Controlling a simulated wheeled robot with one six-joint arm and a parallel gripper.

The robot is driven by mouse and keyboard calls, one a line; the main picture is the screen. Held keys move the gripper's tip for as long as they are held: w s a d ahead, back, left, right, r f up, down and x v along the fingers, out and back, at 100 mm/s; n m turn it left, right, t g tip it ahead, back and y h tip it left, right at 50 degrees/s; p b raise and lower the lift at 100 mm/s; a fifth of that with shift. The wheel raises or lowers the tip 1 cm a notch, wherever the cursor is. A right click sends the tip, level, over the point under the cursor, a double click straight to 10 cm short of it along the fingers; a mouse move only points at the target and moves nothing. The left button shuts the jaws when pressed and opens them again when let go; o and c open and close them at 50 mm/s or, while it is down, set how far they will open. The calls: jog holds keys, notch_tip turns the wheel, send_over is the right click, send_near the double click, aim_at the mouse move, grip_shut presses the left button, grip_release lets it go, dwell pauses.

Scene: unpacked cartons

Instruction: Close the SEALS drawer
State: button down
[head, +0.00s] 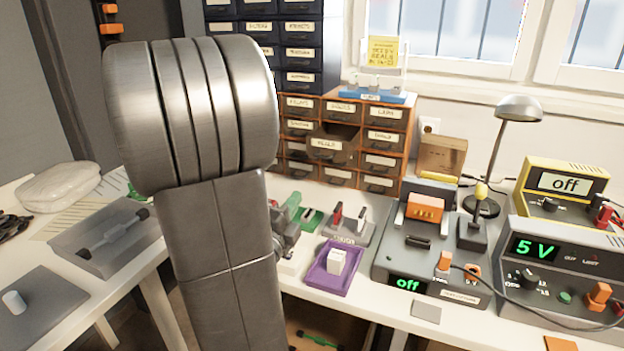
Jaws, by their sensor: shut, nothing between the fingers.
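The SEALS drawer (328,149) is in the middle of the orange-brown drawer cabinet (411,111) in the head view. It stands pulled out, with its labelled front forward of the neighbouring fronts and a dark opening visible above it. My own arm fills the left centre of the view, to the left of the drawer. My gripper's fingers do not show; the arm hides that area. A grey mechanical part shows at the arm's right edge, but I cannot tell what it is.
A purple tray (317,282) with a white block (337,261) sits on the bench in front of the cabinet. A grey device (390,262) reading "off" stands to its right. A lamp (518,108) and a 5 V power supply (560,270) stand further right. Dark drawers (300,52) rise behind.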

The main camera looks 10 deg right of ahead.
send_near(332, 147)
jog(key=w, duration=0.4)
jog(key=shift+d+f+p, duration=0.25)
jog(key=shift+f+p, duration=0.1)
jog(key=shift+p, duration=0.05)
jog(key=b+x, duration=0.1)
jog(key=x, duration=0.2)
jog(key=f+b+x, duration=0.1)
jog(key=b+x, duration=0.1)
jog(key=x, duration=0.2)
jog(key=f+b+x, duration=0.1)
jog(key=b+x, duration=0.1)
jog(key=x, duration=0.2)
jog(key=shift+w+d+f, duration=0.1)
jog(key=shift+d+f, duration=0.05)
jog(key=shift+w+d, duration=0.15)
jog(key=shift+w, duration=0.05)
jog(key=shift+r, duration=0.35)
